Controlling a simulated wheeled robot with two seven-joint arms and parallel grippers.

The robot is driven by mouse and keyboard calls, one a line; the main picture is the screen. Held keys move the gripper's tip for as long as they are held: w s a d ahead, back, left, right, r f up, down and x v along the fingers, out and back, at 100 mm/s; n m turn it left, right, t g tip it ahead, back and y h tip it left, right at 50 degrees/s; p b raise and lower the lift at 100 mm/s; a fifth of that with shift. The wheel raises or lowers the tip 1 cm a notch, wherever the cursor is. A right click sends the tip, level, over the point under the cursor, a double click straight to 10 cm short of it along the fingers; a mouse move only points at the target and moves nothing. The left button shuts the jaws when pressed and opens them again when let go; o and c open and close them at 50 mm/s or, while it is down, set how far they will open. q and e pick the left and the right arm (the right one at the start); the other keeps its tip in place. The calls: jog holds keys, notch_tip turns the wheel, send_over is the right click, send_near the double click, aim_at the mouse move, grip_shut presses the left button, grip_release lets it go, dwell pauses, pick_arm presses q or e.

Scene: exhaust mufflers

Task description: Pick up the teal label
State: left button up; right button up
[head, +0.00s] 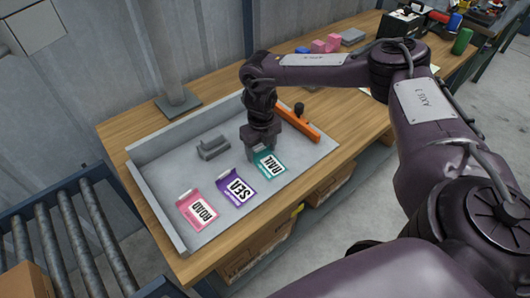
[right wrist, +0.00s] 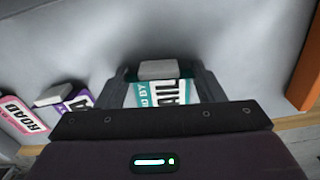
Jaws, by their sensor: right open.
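The teal label (head: 269,164), printed "RAIL", lies in the grey tray (head: 177,143) at the right end of a row of three labels. Part of it is hidden behind my right gripper (head: 261,153), which comes down from above onto its far end. In the right wrist view the teal label (right wrist: 162,93) shows between the two fingers of the right gripper (right wrist: 159,78), with a small grey block-like tab (right wrist: 158,69) at its far edge. The fingers are apart, one on each side of the label. I cannot tell whether they touch it. My left gripper is not in view.
A purple "SEA" label (head: 236,188) and a pink "ROAD" label (head: 198,210) lie left of the teal one. A grey holder (head: 213,147) and an orange bar with a black knob (head: 299,121) are in the tray. A roller conveyor (head: 75,235) stands at the left.

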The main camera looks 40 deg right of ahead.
jog(key=c, duration=1.1)
jog(key=shift+o, duration=0.2)
jog(key=shift+r, duration=0.1)
